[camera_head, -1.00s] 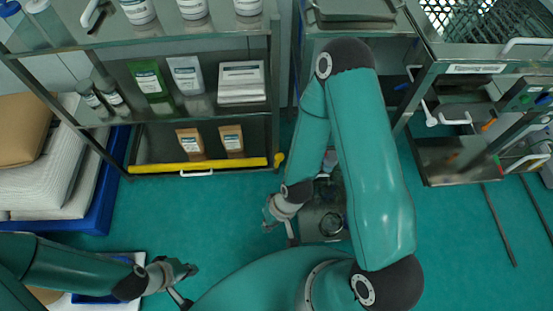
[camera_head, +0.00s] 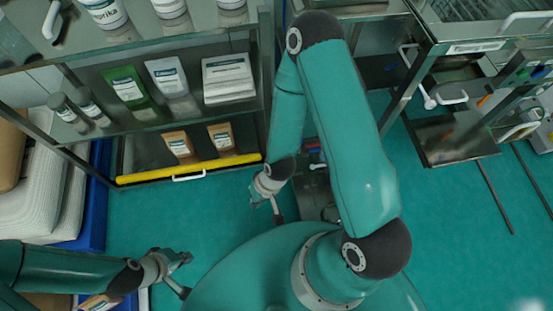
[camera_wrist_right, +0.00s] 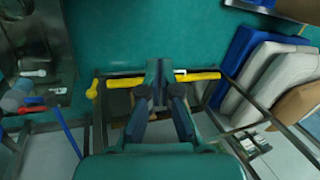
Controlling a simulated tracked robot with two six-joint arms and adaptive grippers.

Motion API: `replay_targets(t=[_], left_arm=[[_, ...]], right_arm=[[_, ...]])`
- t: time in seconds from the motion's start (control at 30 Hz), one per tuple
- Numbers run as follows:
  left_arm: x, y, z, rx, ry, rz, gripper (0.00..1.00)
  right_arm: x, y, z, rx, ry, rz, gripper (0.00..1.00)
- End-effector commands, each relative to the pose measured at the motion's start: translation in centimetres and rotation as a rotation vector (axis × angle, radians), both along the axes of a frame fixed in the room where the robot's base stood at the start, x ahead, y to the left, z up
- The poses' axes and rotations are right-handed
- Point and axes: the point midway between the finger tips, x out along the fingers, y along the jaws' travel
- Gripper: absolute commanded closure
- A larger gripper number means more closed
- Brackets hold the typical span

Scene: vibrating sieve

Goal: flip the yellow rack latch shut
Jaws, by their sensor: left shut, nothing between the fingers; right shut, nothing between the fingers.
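The rack's yellow bar (camera_head: 190,170) runs along the front of its bottom shelf, with a white handle (camera_head: 188,178) below it. The short yellow latch piece (camera_wrist_right: 92,89) shows in the right wrist view beside the bar's left end (camera_wrist_right: 120,83), angled to the bar with a small gap. In the head view the latch is hidden behind my right arm. My right gripper (camera_head: 257,202) is shut and empty, in front of the bar's right end; in the wrist view its fingers (camera_wrist_right: 160,82) overlap the bar. My left gripper (camera_head: 186,258) is shut and empty over the floor at lower left.
The rack's shelves hold white jars, a green pouch (camera_head: 127,86) and brown packets (camera_head: 180,147). White sacks (camera_head: 45,195) on a blue pallet (camera_head: 95,205) stand left of the rack. A metal frame with white handles (camera_head: 455,150) stands at right. Open teal floor lies between.

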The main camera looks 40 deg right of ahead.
Motion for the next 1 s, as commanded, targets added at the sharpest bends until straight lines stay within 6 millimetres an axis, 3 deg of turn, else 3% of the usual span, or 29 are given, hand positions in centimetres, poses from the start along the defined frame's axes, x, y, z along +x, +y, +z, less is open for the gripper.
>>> replay_targets(t=[0.03, 0.17, 0.27, 0.4, 0.5, 0.63, 0.8, 1.0], left_arm=[[0.0, 0.0, -1.8, 0.000, 0.000, 0.000, 1.00], [0.0, 0.0, -5.7, 0.000, 0.000, 0.000, 1.00], [0.0, 0.0, -9.6, 0.000, 0.000, 0.000, 1.00], [0.0, 0.0, -15.3, 0.000, 0.001, 0.000, 1.00], [0.0, 0.0, -19.2, 0.000, 0.000, 0.000, 1.00], [0.0, 0.0, -24.2, 0.000, 0.000, 0.000, 1.00], [0.0, 0.0, -30.0, 0.000, 0.000, 0.000, 1.00], [0.0, 0.0, -33.8, 0.000, 0.000, 0.000, 1.00]], right_arm=[[1.1, -0.4, -2.5, -0.007, -0.014, -0.055, 1.00], [5.4, -1.7, -8.8, -0.031, -0.083, -0.300, 1.00], [9.6, -3.6, -14.9, -0.045, -0.168, -0.560, 1.00], [14.9, -7.3, -23.2, -0.038, -0.330, -0.961, 1.00], [17.5, -10.4, -28.4, -0.010, -0.468, -1.232, 1.00], [19.1, -14.3, -34.4, 0.055, -0.679, -1.550, 1.00], [18.7, -18.3, -40.1, 0.185, -0.985, -1.862, 1.00], [16.8, -20.5, -43.1, 0.334, -1.270, -2.030, 1.00]])
